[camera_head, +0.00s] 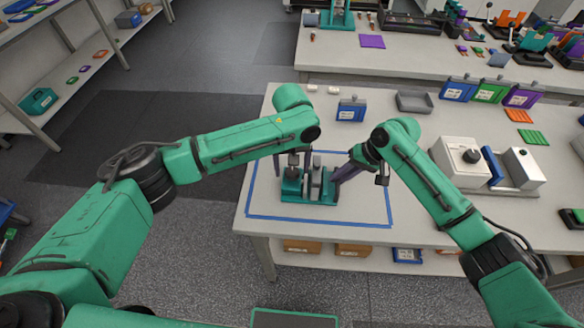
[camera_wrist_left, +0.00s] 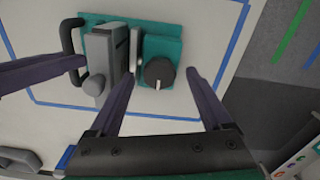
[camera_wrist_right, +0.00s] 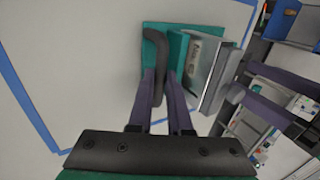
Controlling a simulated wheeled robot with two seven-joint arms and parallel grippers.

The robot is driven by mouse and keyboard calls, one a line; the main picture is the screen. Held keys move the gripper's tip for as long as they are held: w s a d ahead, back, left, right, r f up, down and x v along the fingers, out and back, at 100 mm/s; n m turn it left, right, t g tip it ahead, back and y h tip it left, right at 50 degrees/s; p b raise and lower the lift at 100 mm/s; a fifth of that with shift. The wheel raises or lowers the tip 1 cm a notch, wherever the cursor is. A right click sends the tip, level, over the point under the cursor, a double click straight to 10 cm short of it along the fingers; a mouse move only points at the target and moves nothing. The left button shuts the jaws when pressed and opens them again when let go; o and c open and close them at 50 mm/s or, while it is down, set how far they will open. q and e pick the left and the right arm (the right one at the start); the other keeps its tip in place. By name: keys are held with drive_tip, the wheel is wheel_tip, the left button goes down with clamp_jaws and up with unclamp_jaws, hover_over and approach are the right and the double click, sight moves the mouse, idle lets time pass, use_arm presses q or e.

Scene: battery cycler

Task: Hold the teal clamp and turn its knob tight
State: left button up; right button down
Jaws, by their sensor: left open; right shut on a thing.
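The teal clamp (camera_head: 308,198) stands on the table inside a blue tape outline. In the left wrist view its teal plate (camera_wrist_left: 171,50) carries a grey block and a round dark knob (camera_wrist_left: 158,73) with a white mark. My left gripper (camera_wrist_left: 159,76) is open, with one finger on either side of the knob and a gap to each. In the head view the left gripper (camera_head: 293,165) is over the clamp's left part. My right gripper (camera_wrist_right: 160,73) is shut on the clamp's black handle (camera_wrist_right: 160,45); its purple fingers show at the clamp's right side in the head view.
A blue bin (camera_head: 351,109) and a grey tray (camera_head: 413,102) stand behind the clamp. A white machine (camera_head: 462,160) with a black knob is to the right. The taped area around the clamp is bare. A second bench with more equipment stands at the back.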

use_arm(q)
drive_tip(key=shift+f, duration=0.45)
use_arm(e)
drive_tip(key=shift+a, duration=0.1)
use_arm(q)
clamp_jaws()
drive_tip(key=shift+m, duration=0.3)
drive_tip(key=m, duration=1.2)
drive_tip(key=shift+a+r, duration=0.1)
drive_tip(key=m, duration=0.6)
drive_tip(key=shift+w+m, duration=0.1)
drive_tip(key=shift+m, duration=0.3)
drive_tip(key=m, duration=0.5)
drive_tip(key=shift+m, duration=0.3)
